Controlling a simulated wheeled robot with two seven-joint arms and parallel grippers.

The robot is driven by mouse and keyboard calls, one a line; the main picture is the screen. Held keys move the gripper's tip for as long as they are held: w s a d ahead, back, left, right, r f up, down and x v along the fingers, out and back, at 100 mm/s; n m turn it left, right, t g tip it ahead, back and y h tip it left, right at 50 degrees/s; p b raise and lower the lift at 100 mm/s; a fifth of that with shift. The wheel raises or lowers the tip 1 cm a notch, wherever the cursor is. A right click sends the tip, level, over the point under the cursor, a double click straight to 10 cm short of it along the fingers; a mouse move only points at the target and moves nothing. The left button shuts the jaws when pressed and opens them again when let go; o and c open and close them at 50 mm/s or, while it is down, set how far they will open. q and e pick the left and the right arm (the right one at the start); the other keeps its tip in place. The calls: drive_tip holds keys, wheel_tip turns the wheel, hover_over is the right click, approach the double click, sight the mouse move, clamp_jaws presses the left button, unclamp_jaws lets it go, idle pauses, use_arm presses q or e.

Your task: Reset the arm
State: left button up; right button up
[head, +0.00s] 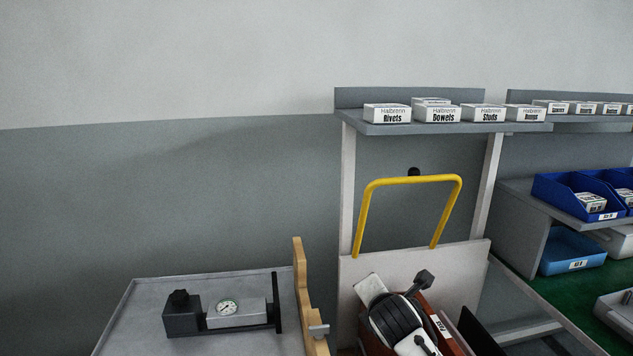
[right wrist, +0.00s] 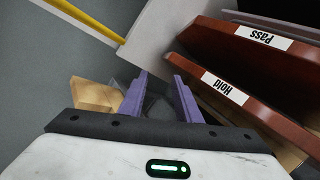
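My right gripper (right wrist: 158,85) shows in the right wrist view with two purple fingers. They stand apart with a gap between them, and I see nothing clamped there. It is near red-brown bins, one labelled Hold (right wrist: 245,108) and one labelled Pass (right wrist: 235,50). In the head view a black and white arm part, which looks like mine, shows at the bottom, right of centre, in front of the bins and a pale panel. No fingertips can be made out there. My left gripper is not in view.
A grey table (head: 135,320) carries a dial gauge fixture (head: 228,308). A wooden stand (head: 301,285) is at its right edge. A yellow handle frame (head: 411,180) rises behind the arm. A shelf (head: 450,127) holds labelled boxes. Blue bins (head: 570,255) are at right.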

drive_tip(key=s+f+m+g+y, duration=0.25)
drive_tip(key=s+f+m, duration=0.65)
drive_tip(key=s+f, duration=0.85)
drive_tip(key=s+d+f+m, duration=0.1)
drive_tip(key=s+f+m, duration=0.1)
drive_tip(key=s+m, duration=0.2)
drive_tip(key=s+d+f+m, duration=0.1)
drive_tip(key=s+f+m, duration=0.2)
drive_tip(key=s, duration=0.8)
drive_tip(key=s+d+f+m, duration=0.1)
drive_tip(key=s+f+m, duration=0.1)
drive_tip(key=s+m, duration=0.4)
drive_tip(key=shift+s+f+y, duration=0.25)
drive_tip(key=shift+s+y, duration=0.2)
drive_tip(key=shift+s, duration=0.25)
